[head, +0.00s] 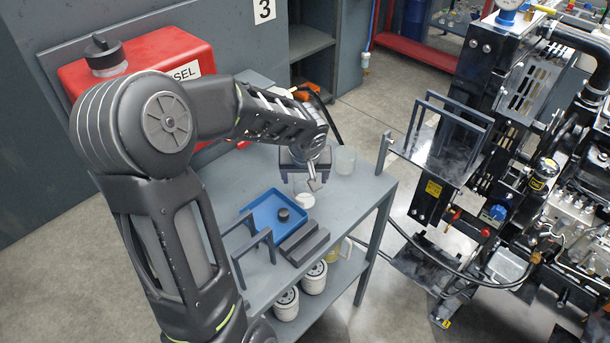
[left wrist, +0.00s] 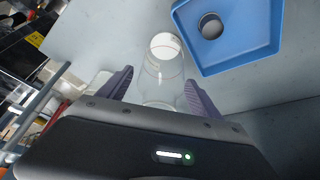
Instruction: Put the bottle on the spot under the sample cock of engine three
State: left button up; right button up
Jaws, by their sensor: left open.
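A clear bottle (left wrist: 165,85) with a white round end lies between the open fingers of my left gripper (left wrist: 160,92) in the left wrist view; I cannot tell if they touch it. In the head view a white round part (head: 304,201), seemingly the bottle's, shows just below my left gripper (head: 316,182), over the grey bench beside the blue tray. The gripper hides most of the bottle there. An engine (head: 540,180) stands at the right. I cannot make out which fitting is the sample cock, or the spot under it. My right gripper is not in view.
The blue tray (head: 262,206) on the bench (head: 345,205) holds a dark cap (head: 284,215). A clear beaker (head: 345,160) stands behind the gripper. Grey blocks (head: 302,243) and upright handles (head: 252,240) are nearer. A red diesel tank (head: 160,58) is at the back left.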

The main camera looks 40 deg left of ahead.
pick_arm(q)
jog(key=shift+r+p, duration=0.25)
jog(key=shift+p, duration=0.1)
jog(key=shift+d+r, duration=0.1)
jog(key=shift+r, duration=0.15)
jog(key=b+v, duration=0.1)
jog(key=v, duration=1)
jog(key=shift+s+b, duration=0.15)
jog(key=shift+b, duration=0.25)
jog(key=shift+o, duration=0.5)
jog(key=shift+d, duration=0.1)
